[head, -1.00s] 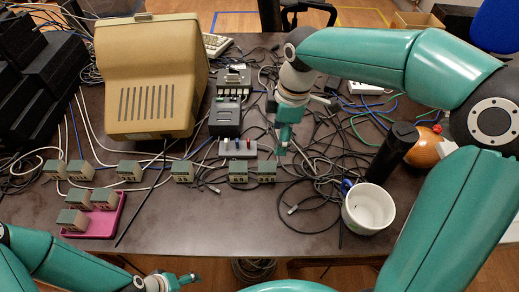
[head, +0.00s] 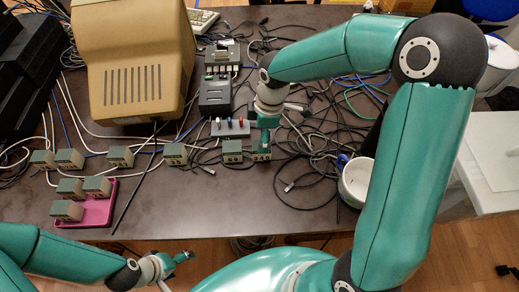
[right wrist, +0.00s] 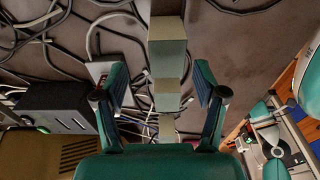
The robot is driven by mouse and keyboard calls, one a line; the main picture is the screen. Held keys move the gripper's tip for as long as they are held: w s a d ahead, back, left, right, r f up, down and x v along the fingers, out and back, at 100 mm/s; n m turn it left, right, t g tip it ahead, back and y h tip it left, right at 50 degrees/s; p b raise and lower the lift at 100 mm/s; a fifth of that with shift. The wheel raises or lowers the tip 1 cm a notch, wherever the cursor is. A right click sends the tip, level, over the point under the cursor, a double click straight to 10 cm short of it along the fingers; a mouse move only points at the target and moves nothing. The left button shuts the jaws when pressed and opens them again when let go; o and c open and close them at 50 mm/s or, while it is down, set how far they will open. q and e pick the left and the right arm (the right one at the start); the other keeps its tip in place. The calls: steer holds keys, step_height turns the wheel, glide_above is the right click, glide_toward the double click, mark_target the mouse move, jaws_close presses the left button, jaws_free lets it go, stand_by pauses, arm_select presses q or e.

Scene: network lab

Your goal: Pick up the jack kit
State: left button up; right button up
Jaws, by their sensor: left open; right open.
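Several small boxes with grey-green tops and beige fronts, which may be the jack kits, stand in a row on the dark table; their markings are too small to read. My right gripper (head: 265,138) is over the rightmost box (head: 262,156) of the row and partly hides it. In the right wrist view my right gripper (right wrist: 161,82) is open, with a box (right wrist: 167,52) in line with the gap between its fingers; contact cannot be told. A neighbouring box (head: 232,151) stands just left. My left gripper (head: 183,258) is open and empty near the table's front edge.
A pink tray (head: 98,214) at the left holds several similar boxes. A grey strip with coloured knobs (head: 231,128) sits behind the row. Loose cables and a white cup (head: 355,183) lie to the right. The front middle of the table is clear.

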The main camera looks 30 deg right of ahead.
steer(key=f, duration=0.5)
steer(key=shift+s+a, duration=0.25)
steer(key=shift+c, duration=0.2)
steer(key=c, duration=1.3)
steer(key=shift+o, duration=0.2)
steer(key=shift+r, duration=0.2)
